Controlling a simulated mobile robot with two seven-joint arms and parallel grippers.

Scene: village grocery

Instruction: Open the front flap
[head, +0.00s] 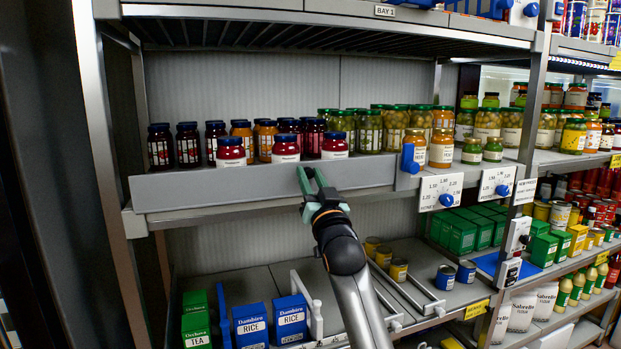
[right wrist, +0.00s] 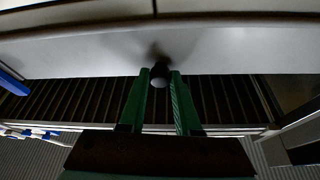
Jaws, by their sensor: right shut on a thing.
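The front flap (head: 230,186) is a long grey panel along the front edge of the middle shelf, standing upright in front of the jars. My right gripper (head: 313,182) reaches up to the flap's face, right of its middle. In the right wrist view the green fingers (right wrist: 160,85) are shut on a small dark round knob (right wrist: 160,74) on the pale underside or face of the flap (right wrist: 80,54). Most of the knob is hidden by the fingers in the head view. A blue catch (head: 408,158) sits at the flap's right end. My left gripper is not in view.
Red, orange and green-lidded jars (head: 285,148) stand close behind the flap. The lower shelf holds rice boxes (head: 290,318), green boxes and small tins. A shelf post (head: 110,150) stands at left.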

